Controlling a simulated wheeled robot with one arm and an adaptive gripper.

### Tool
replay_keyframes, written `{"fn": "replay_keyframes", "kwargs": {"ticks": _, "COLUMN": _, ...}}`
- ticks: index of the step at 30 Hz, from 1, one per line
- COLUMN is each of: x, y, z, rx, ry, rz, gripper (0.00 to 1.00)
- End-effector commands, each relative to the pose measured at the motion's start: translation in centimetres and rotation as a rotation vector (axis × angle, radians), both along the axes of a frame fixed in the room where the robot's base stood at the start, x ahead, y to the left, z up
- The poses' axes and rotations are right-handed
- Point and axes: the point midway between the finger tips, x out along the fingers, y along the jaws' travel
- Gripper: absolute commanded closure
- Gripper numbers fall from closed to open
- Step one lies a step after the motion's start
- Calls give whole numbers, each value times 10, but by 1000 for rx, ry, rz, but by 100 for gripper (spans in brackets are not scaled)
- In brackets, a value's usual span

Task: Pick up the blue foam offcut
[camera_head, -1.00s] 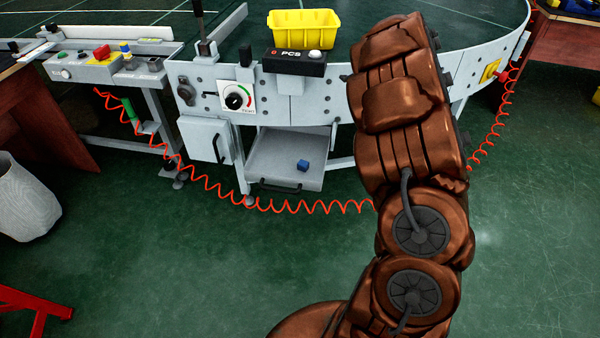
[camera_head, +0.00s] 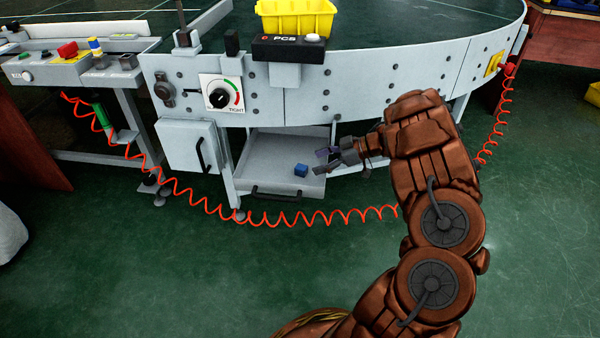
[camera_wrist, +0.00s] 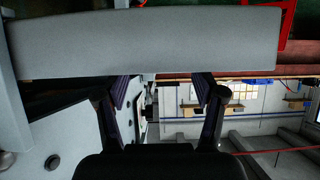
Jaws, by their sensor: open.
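The blue foam offcut (camera_head: 301,170) is a small blue block lying in the open grey drawer (camera_head: 262,178) under the conveyor, toward the drawer's right side. My gripper (camera_head: 322,160) is at the drawer's right side, just right of the offcut and apart from it. In the wrist view my gripper (camera_wrist: 160,95) shows two dark fingers spread apart with nothing between them. The offcut does not show in the wrist view. A pale grey panel (camera_wrist: 150,42) crosses the top of that view, close to the fingertips.
The conveyor's grey side (camera_head: 360,82) stands above the drawer. A cabinet door (camera_head: 190,146) is to its left. A red coiled hose (camera_head: 290,218) hangs in front. A yellow bin (camera_head: 296,16) sits above. The green floor (camera_head: 200,275) in front is clear.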

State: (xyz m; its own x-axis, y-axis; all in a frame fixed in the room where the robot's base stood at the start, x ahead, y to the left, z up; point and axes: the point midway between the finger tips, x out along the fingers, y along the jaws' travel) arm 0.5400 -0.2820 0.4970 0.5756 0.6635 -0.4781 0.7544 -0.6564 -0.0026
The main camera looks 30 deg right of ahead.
Motion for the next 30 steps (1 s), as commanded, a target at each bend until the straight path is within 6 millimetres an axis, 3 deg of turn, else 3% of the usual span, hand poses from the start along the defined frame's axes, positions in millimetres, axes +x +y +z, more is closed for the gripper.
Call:
{"fn": "replay_keyframes", "kwargs": {"ticks": 12, "x": 26, "y": 38, "z": -21, "rx": -2, "ry": -1, "rz": 2, "gripper": 31}}
{"fn": "replay_keyframes", "kwargs": {"ticks": 22, "x": 30, "y": 42, "z": -22, "rx": -2, "ry": -1, "rz": 2, "gripper": 31}}
{"fn": "replay_keyframes", "kwargs": {"ticks": 30, "x": 30, "y": 42, "z": -22, "rx": -2, "ry": -1, "rz": 2, "gripper": 58}}
